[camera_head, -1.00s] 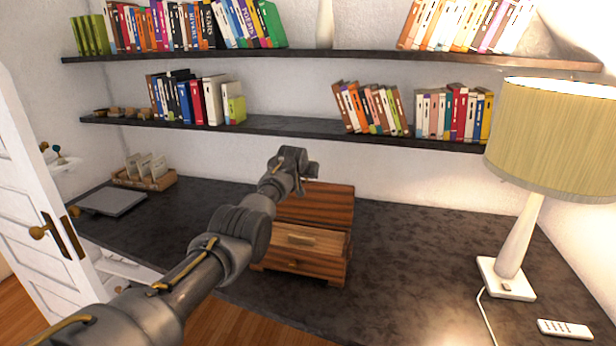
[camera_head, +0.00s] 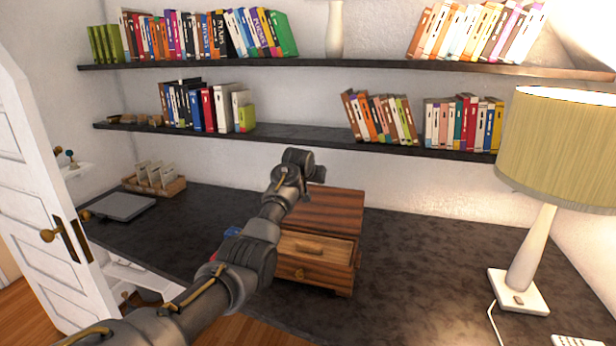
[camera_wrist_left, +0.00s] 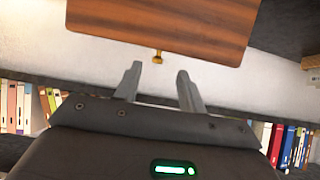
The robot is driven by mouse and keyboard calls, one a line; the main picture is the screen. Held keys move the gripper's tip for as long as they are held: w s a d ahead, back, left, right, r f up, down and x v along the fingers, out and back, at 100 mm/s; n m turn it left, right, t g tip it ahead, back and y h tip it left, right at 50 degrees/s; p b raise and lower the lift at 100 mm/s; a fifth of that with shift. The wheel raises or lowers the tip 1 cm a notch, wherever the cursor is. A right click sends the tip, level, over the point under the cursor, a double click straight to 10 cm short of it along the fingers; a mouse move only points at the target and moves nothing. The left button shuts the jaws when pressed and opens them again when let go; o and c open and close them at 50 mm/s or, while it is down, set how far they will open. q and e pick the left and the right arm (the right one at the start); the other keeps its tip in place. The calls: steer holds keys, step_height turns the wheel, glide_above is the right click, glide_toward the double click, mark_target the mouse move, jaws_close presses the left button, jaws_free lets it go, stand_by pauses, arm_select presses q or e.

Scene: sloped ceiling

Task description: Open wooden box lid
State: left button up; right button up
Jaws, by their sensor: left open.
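The wooden box (camera_head: 335,206) stands on the dark desk. In the left wrist view my left gripper (camera_wrist_left: 159,86) is open and empty. A reddish-brown wooden panel (camera_wrist_left: 160,22) with a brass knob (camera_wrist_left: 158,57) at its edge lies ahead of the fingertips, apart from them. My right gripper is not in view.
A lamp (camera_head: 525,250) stands on the right of the desk (camera_head: 420,270). Two shelves of books (camera_head: 300,131) hang above. A grey flat object (camera_head: 122,206) and a card holder (camera_head: 158,182) are on the left. A white door (camera_head: 30,200) is at far left.

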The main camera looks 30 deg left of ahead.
arm_select(q)
steer(key=b+v, duration=0.2)
steer(key=v, duration=0.5)
steer(key=shift+s, duration=0.1)
